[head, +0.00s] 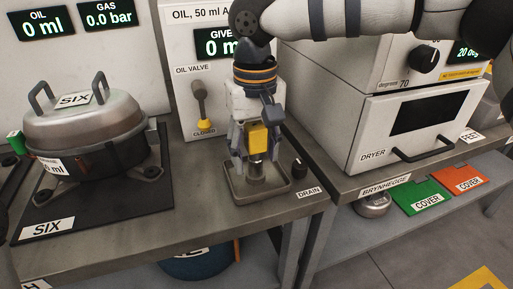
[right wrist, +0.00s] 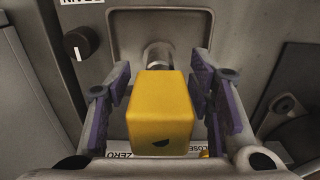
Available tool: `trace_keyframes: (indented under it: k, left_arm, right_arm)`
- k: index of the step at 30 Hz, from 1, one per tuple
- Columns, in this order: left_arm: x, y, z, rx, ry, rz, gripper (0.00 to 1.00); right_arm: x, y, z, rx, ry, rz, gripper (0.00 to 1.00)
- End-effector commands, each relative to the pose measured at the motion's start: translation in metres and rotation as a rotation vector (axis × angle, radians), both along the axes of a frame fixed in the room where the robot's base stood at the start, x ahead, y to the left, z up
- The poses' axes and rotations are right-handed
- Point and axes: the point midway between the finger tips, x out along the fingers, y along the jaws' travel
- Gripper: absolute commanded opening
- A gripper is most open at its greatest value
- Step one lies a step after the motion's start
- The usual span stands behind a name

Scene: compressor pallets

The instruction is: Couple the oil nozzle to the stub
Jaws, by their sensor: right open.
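The oil nozzle appears as a yellow block (head: 257,138) on a metal end, upright over the drain tray (head: 282,190) in the head view. It also fills the middle of the right wrist view (right wrist: 160,112), with a round metal part (right wrist: 157,55) beyond it. My right gripper (head: 255,158) points down with its fingers on either side of the block. It is open; both fingers also show in the right wrist view (right wrist: 160,85). The compressor SIX (head: 88,125) stands at the left; I cannot make out its stub. My left gripper is not in view.
The oil valve lever (head: 202,105) points down at CLOSED. A drain knob (head: 299,168) is right of the tray. The dryer (head: 385,120) stands close on the right. Green (head: 420,196) and orange (head: 460,180) covers lie on a lower shelf. Bench between compressor and tray is clear.

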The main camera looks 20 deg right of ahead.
Motion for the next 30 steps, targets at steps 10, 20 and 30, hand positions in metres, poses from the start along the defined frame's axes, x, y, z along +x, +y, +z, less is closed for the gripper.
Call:
trace_keyframes:
  k: [10,20,30]
  left_arm:
    - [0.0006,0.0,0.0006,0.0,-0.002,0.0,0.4]
    - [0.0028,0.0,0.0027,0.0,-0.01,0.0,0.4]
    - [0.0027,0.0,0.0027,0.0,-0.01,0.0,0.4]
  right_arm:
    - [-0.0001,0.0001,0.0001,0.0,0.0,0.0,0.48]
    - [0.0,0.0,-0.0005,0.0,0.001,0.0,0.48]
    - [0.0001,0.0001,-0.0003,0.0,0.0,0.0,0.0]
